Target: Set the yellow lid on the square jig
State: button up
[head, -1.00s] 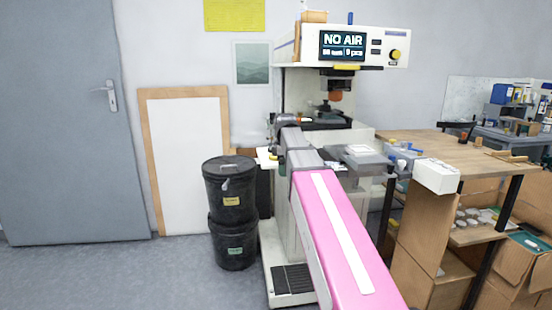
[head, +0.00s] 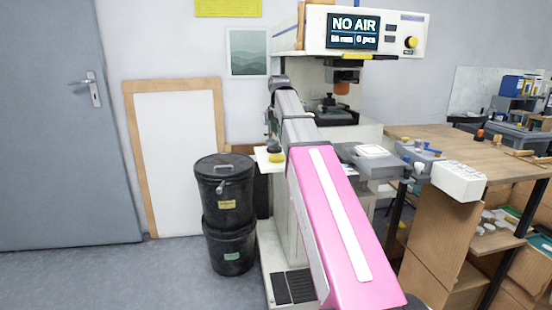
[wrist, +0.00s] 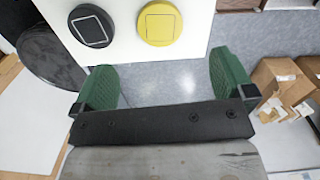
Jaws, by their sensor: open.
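The yellow lid (wrist: 160,22) is a round disc with a dark square outline on its top. It lies on a white shelf (wrist: 125,50), beside a black round disc (wrist: 91,26) with a white square outline. The yellow lid (head: 277,157) also shows in the head view, left of the printer. My gripper (wrist: 163,65) is open and empty, its green fingers apart over the shelf's near edge, short of the lid. In the head view it is too small to tell from the wrist. A grey block (head: 384,166) with a pale square top may be the square jig.
The pad printer (head: 368,30) stands behind my arm. Two stacked black buckets (head: 226,190) stand left of it. A wooden table (head: 470,145) with a white box (head: 459,181) is at the right. Cardboard boxes (wrist: 283,85) show at the wrist view's right. Floor shows between my fingers.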

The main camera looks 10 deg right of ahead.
aim_at(278, 157)
jog(key=f, duration=1)
jog(key=shift+a, duration=0.2)
jog(key=shift+r, duration=0.1)
jog(key=c, duration=1)
